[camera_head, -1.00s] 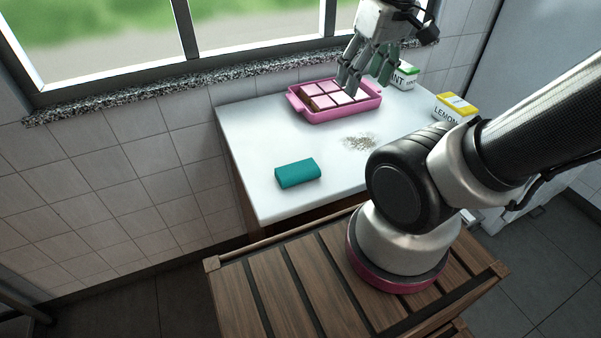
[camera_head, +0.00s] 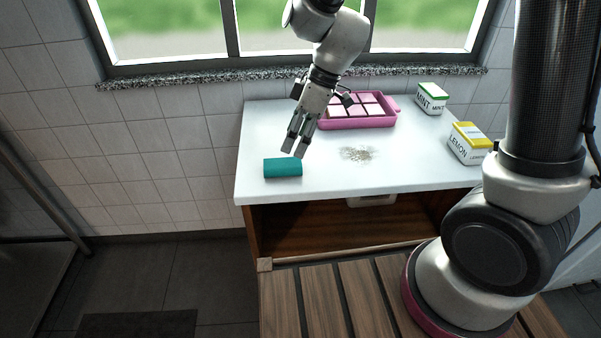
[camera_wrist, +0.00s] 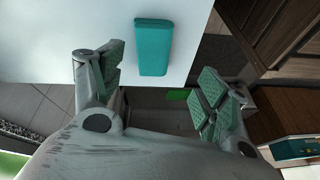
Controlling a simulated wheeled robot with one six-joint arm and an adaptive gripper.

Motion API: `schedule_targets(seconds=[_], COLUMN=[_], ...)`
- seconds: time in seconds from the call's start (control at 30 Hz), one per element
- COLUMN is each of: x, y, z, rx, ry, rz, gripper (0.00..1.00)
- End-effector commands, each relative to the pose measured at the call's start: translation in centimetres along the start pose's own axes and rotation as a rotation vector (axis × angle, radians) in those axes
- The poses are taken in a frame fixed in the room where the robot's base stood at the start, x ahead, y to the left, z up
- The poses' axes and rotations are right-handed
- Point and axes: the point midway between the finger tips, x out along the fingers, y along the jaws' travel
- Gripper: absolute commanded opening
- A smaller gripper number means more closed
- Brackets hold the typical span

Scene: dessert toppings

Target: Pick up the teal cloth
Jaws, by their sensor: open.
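The teal cloth (camera_head: 283,169) is a folded block lying on the white counter near its front left corner. In the wrist view the cloth (camera_wrist: 153,48) lies near the top, a little left of centre, on the white surface by its edge. My gripper (camera_head: 295,150) is above the counter, just behind and above the cloth in the head view, pointing down. Its fingers are spread with nothing between them. In the wrist view my gripper (camera_wrist: 160,90) shows padded fingers apart on either side, with the cloth ahead of them and not touching.
A pink tray (camera_head: 394,121) of pale squares stands at the back of the counter (camera_head: 420,178). A mint box (camera_head: 431,101) and a lemon box (camera_head: 467,146) stand at the right. Pale crumbs (camera_head: 357,154) lie mid-counter. The window wall is behind.

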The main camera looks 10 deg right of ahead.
Motion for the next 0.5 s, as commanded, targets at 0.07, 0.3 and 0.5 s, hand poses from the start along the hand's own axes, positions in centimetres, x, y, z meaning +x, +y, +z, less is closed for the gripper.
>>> schedule_targets(seconds=[0.07, 0.3, 0.5], x=[0.0, 0.4, 2.7], y=[0.3, 0.6, 0.7], z=[-0.5, -0.7, -0.6], rx=[-0.076, -0.23, -0.237], ry=[0.017, 0.024, 0.022], rz=[0.015, 0.032, 0.031], gripper=[0.75, 0.75, 0.75])
